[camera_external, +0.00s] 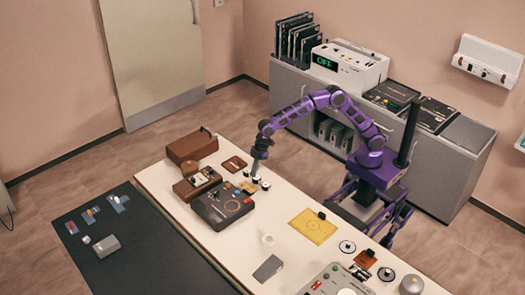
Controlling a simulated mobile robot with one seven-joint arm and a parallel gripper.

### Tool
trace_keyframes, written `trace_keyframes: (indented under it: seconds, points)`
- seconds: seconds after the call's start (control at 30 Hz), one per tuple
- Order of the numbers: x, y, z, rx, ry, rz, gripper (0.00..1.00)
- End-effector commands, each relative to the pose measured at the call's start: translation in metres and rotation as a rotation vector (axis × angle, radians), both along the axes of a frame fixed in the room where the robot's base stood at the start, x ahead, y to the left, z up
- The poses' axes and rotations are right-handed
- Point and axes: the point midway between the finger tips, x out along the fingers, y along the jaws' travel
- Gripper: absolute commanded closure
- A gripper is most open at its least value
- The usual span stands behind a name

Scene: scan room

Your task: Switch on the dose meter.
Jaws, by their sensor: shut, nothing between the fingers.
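A white boxy unit (349,66) with a green lit display reading OFF stands on the grey cabinet at the back. A dark flat device (222,204) with a round marking on top lies on the white table. I cannot tell for sure which of them is the dose meter. My gripper (253,178) is shut and empty. It points down over the far edge of the table, behind the dark device and close to some small knobs or jars (264,185). Whether it touches anything is too small to tell.
Brown cases (190,147) stand at the table's left end. A yellow plate (313,226), round discs and a grey panel lie to the right. A dark mat (140,262) with small items is in front. The table's middle is mostly clear.

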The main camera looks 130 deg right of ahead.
Motion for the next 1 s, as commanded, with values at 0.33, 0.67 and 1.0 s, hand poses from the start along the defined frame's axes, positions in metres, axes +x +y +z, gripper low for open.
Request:
trace_keyframes:
  seconds: [0.33,0.67,1.0]
  points:
    - [0.0,0.0,0.002,0.0,0.0,-0.001,1.0]
    - [0.011,0.0,0.005,0.0,0.002,-0.001,1.0]
    - [0.012,0.0,0.001,0.002,0.002,-0.002,1.0]
